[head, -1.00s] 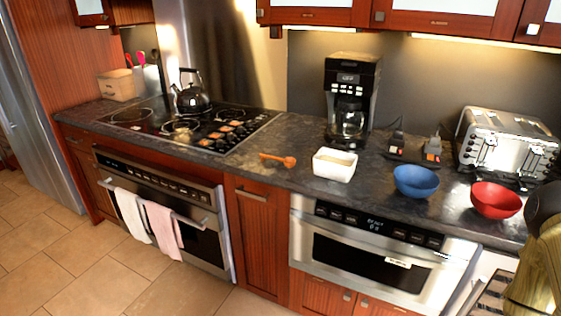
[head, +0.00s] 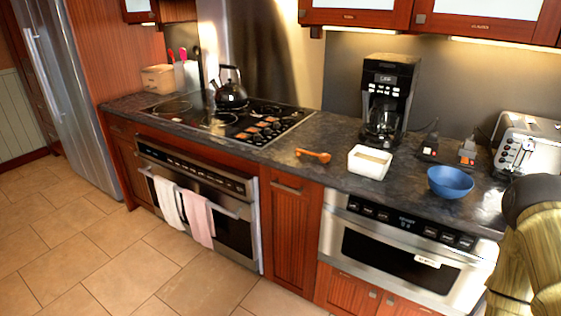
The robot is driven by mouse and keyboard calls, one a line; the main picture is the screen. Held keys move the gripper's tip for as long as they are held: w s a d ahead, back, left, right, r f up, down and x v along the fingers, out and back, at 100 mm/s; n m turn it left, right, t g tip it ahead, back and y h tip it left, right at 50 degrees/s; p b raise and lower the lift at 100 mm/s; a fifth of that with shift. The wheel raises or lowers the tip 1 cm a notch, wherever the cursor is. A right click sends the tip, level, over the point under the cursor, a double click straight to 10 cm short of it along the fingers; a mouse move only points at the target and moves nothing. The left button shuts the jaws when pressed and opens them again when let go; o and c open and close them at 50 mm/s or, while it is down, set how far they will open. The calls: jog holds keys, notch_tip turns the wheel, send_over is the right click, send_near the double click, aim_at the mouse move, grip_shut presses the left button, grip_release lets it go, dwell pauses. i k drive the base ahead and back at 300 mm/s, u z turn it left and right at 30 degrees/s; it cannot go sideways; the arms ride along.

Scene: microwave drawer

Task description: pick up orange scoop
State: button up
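The orange scoop (head: 314,155) lies on the dark stone countertop (head: 330,128), between the cooktop and a white square bowl. Nothing touches it that I can see. Part of my arm shows at the lower right edge of the head view, well to the right of the scoop. My gripper is not in view.
The white bowl (head: 369,162) stands just right of the scoop, with a coffee maker (head: 389,100) behind it. A blue bowl (head: 450,182) and a toaster (head: 526,147) are further right. The cooktop (head: 235,122) with a kettle (head: 231,92) is left. Tiled floor (head: 150,255) is clear at the lower left.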

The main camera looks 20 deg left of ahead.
aim_at(313, 156)
jog(key=u, duration=0.8)
jog(key=k, duration=1.05)
jog(key=u, duration=1.4)
jog(key=i, duration=2.25)
jog(key=z, duration=0.8)
jog(key=i, duration=0.85)
jog(key=z, duration=0.95)
